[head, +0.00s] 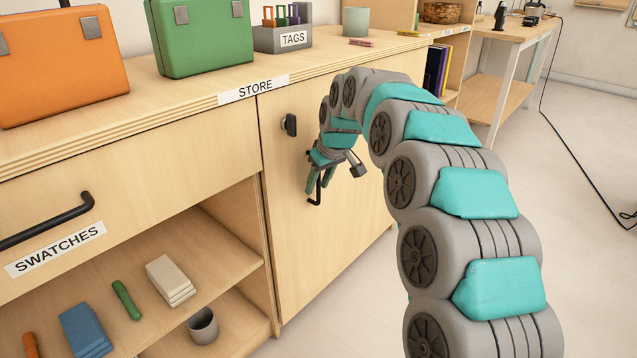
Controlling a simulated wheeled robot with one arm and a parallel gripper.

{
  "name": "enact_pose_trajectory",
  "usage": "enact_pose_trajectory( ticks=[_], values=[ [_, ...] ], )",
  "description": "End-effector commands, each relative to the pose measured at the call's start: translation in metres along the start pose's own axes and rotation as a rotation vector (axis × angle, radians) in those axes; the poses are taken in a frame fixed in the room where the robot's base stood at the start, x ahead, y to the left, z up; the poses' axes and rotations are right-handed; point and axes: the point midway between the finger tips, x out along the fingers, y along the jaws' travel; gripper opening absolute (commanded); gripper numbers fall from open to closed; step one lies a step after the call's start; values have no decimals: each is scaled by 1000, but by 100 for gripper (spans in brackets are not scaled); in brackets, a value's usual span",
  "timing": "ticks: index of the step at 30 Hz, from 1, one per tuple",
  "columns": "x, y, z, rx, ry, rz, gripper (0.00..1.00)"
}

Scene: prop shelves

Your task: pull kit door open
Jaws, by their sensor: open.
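A pale wood cabinet door (283,230) stands under the counter and looks shut. No label reading "kit" shows on it; a "STORE" label (254,88) is on the counter edge above. A dark upright handle (316,198) is on the door, partly hidden by my gripper (319,186). My gripper is open, its fingers pointing down at the handle's upper part. The handle seems to lie between or just behind the fingers; contact cannot be told. A black knob (290,124) sits on the door's upper left.
Left of the door are a drawer with a black handle (45,222) and open shelves holding a grey cup (202,326). Orange (62,67) and green (203,36) cases stand on the counter. Open floor (580,200) lies to the right.

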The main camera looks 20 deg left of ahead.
Motion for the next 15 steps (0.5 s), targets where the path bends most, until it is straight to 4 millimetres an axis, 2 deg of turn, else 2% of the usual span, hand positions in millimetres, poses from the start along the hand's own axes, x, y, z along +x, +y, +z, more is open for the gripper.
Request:
enact_pose_trajectory(
  ticks=[5, 15],
  values=[
    [-1, 0, 0, 0, 1, 1, 44],
    [-1, 0, 0, 0, 1, 1, 5]
  ],
)
